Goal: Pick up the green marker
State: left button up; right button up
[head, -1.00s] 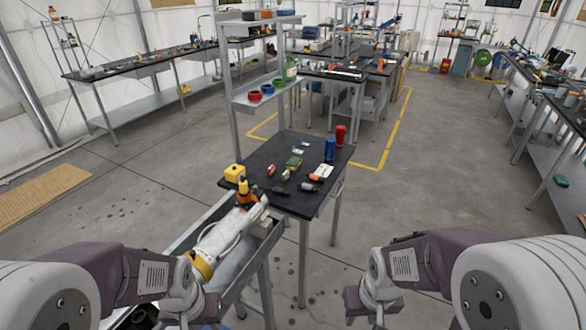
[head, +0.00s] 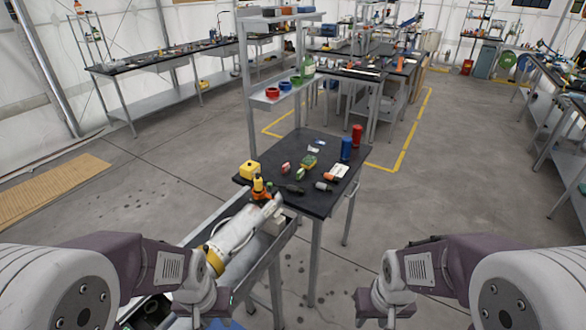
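I cannot pick out a green marker for sure. On the small black-topped table (head: 270,205) lie small items, among them a green and white piece (head: 299,174) and a green block (head: 309,161). They are too small to name. My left gripper (head: 207,312) is low in the picture, in front of the table and left of it. My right gripper (head: 372,312) is low and right of the table. Both are apart from the table's items, and their fingertips do not show clearly.
A yellow cube (head: 250,170), a yellow-orange bottle (head: 259,188), a blue can (head: 346,148) and a red can (head: 356,134) stand on the table. A grey tray holds a white cylindrical thing with a yellow band (head: 228,238). Open floor (head: 430,200) lies to the right.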

aim_at(300, 174)
jog(key=i+l+z, duration=0.25)
jog(key=i+z, duration=0.2)
jog(key=i, duration=0.35)
jog(key=i+j+z, duration=0.1)
jog(key=i+z, duration=0.3)
jog(key=i, duration=0.4)
